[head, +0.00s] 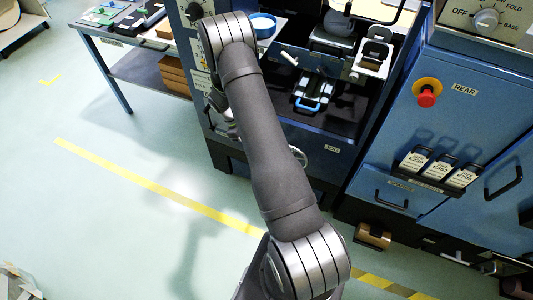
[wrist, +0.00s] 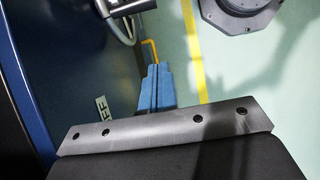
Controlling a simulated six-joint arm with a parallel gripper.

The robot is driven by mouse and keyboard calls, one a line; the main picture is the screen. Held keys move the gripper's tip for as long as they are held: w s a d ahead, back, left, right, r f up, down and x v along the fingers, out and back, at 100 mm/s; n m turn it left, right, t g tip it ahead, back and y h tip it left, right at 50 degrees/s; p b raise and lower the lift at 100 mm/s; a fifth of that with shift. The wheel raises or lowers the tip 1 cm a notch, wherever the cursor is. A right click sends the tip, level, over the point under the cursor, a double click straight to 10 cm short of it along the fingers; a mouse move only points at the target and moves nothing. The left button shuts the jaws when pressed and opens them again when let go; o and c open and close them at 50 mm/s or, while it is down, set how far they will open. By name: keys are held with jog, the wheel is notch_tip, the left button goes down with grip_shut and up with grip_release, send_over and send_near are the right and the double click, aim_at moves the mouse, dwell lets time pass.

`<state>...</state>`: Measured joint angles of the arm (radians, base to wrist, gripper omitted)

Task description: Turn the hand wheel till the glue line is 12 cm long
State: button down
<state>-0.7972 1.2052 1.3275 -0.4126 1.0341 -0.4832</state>
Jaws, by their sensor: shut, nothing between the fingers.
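The hand wheel, a shiny metal rim with a spoke, shows in part at the top of the wrist view (wrist: 113,25), cut off by the frame edge. A curved metal piece of what looks like the same wheel shows beside my arm in the head view (head: 299,157). My gripper (wrist: 156,70) has blue fingers, closed together and empty. In the wrist picture they are below and right of the wheel, apart from it. My arm hides the gripper in the head view. I cannot make out a glue line or its length.
The blue machine front (wrist: 50,60) is left in the wrist view, with a white label (wrist: 101,109). A red stop button (head: 427,97) and black handle (head: 503,182) are on the right cabinet.

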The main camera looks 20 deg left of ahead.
jog(key=d+f, duration=0.5)
jog(key=d, duration=0.2)
jog(key=shift+d+f, duration=0.3)
jog(key=shift+d+r, duration=0.1)
dwell(0.4)
jog(key=shift+d+r+y, duration=0.1)
jog(key=shift+r+y, duration=0.05)
jog(key=shift+y, duration=0.25)
jog(key=shift+d+r+y, duration=0.15)
jog(key=shift+y, duration=0.15)
